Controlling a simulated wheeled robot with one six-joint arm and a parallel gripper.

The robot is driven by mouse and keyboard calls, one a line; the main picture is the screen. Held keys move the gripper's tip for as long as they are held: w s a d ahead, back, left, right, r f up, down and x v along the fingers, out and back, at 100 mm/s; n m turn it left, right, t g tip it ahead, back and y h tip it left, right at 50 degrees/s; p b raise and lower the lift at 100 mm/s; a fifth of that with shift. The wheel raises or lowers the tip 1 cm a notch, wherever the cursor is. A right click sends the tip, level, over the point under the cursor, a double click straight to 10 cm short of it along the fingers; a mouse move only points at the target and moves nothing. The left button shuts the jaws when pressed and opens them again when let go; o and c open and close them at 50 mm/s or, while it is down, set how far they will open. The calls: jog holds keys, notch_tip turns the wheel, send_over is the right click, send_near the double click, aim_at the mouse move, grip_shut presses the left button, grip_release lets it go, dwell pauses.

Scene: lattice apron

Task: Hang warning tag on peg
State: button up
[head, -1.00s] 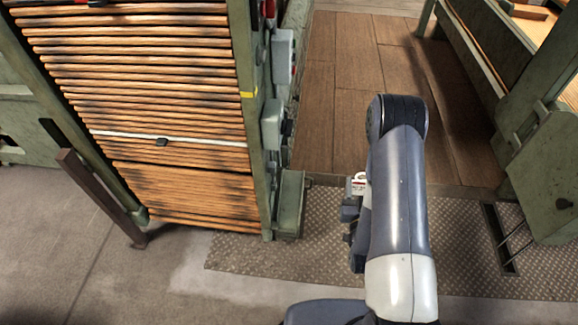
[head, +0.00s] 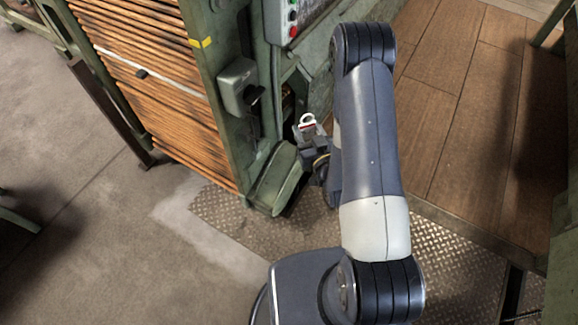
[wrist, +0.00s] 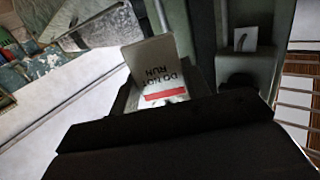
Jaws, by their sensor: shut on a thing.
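The warning tag is a pale card with a red band and the words "DO NOT RUN" (wrist: 154,66), upside down in the wrist view. In the head view the tag (head: 309,130) is small, with a white loop at its top. My gripper (head: 316,150) is shut on the tag's lower part, and its dark body fills the bottom of the wrist view. A grey box with a dark part sticking out (head: 238,86) is on the green post, left of and above my gripper and apart from it. I cannot tell for sure which part is the peg.
The green post (head: 213,66) and the rack of orange slats (head: 160,70) stand to the left. A control panel with buttons (head: 292,14) is above. A green foot block (head: 275,180) is just left of my gripper. Wooden boards (head: 455,130) lie clear to the right.

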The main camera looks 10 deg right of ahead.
jog(key=a+f+n+g+y+b, duration=0.5)
jog(key=f+n+g+y+b, duration=0.25)
jog(key=f+b, duration=0.75)
jog(key=w+a+r+b, duration=0.1)
jog(key=w+a, duration=0.2)
jog(key=a, duration=0.3)
jog(key=shift+w+r+y, duration=0.15)
jog(key=shift+r+y, duration=0.15)
jog(key=shift+y, duration=0.15)
jog(key=shift+t, duration=0.25)
jog(key=shift+w+a+b, duration=0.1)
jog(key=shift+a+b, duration=0.05)
jog(key=shift+b, duration=0.15)
dwell(0.8)
jog(key=shift+r+b+x, duration=0.15)
jog(key=shift+x, duration=0.6)
jog(key=shift+r+b+x, duration=0.1)
jog(key=shift+b+x, duration=0.05)
jog(key=shift+x, duration=0.6)
jog(key=shift+w+a+f, duration=0.1)
jog(key=shift+f, duration=0.1)
dwell(0.4)
jog(key=shift+a+f+b, duration=0.1)
jog(key=shift+f+b, duration=0.2)
jog(key=shift+b, duration=0.2)
